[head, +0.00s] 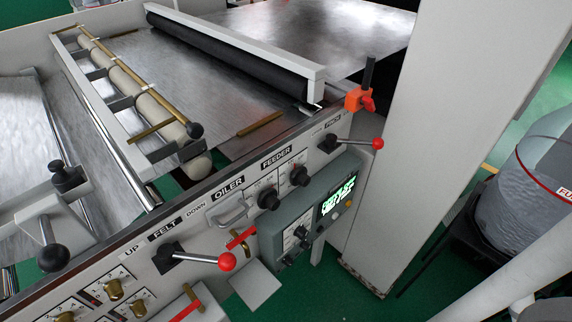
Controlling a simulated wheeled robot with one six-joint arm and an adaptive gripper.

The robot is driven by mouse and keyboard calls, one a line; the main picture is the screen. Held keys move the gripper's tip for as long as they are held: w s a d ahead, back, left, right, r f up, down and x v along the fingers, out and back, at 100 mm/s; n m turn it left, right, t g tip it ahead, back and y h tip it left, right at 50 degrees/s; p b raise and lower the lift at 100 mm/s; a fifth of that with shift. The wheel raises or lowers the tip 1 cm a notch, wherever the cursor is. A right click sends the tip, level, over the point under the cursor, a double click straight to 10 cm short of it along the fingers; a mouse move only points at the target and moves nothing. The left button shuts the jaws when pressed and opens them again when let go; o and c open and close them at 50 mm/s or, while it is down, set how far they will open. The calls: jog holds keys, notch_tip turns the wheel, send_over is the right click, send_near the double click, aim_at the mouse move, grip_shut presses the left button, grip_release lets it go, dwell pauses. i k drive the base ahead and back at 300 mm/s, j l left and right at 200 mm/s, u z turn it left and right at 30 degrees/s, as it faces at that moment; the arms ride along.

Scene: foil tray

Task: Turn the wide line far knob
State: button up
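I see several candidate knobs on the white front panel, and no label I can read says "wide line". Two black round knobs sit under the FEEDER label: a nearer one (268,199) and a farther one (299,175). Small dark knobs sit on the grey control box (318,205). My gripper is not in view.
A red-balled lever (226,261) sticks out beside the FELT label, and another (377,143) at the far end. A red-handled valve (240,238) lies between. A white upright panel (425,140) and a grey drum (535,185) stand right. Green floor is open below the box.

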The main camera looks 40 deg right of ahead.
aim_at(267, 198)
jog(key=k+l, duration=0.65)
jog(key=k+l+u, duration=0.05)
jog(key=k, duration=0.05)
